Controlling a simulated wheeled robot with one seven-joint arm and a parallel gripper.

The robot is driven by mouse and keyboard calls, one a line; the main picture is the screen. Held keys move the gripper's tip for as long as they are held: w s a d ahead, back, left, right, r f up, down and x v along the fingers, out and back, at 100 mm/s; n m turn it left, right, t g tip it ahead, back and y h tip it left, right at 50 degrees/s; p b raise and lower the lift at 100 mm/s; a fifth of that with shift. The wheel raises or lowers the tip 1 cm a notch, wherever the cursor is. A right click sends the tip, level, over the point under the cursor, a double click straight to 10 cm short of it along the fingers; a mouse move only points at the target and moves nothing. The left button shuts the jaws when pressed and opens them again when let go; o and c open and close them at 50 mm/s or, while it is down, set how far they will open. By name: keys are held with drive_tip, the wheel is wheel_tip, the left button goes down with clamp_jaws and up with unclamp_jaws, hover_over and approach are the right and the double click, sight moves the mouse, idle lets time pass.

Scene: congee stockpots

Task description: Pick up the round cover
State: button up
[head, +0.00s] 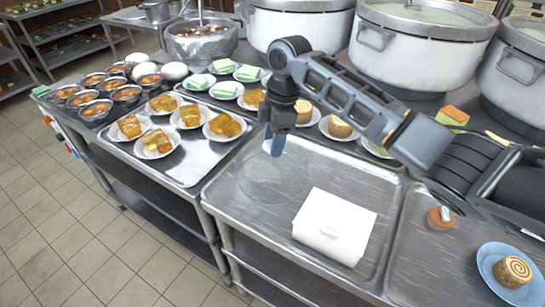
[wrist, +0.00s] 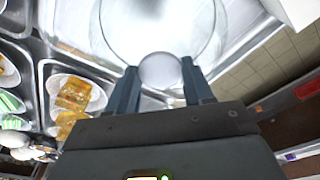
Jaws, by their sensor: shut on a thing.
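The round cover (head: 270,182) is a clear, see-through dome at the left end of a metal tray. Its edge is faint in the head view, so I cannot tell whether it touches the tray. My gripper (head: 274,143) points down right over it. In the wrist view the cover (wrist: 160,22) is a large clear ring, with its round knob (wrist: 161,71) between the two fingers of my gripper (wrist: 160,75). The fingers are shut on the knob.
A white lidded box (head: 335,228) stands on the same tray (head: 260,232), just right of the cover. Plates of yellow food (head: 153,143) lie on a tray to the left. Large stockpots (head: 415,45) stand behind. A blue plate with a roll (head: 512,271) is at right.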

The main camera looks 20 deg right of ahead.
clamp_jaws()
drive_tip(key=shift+r, duration=0.1)
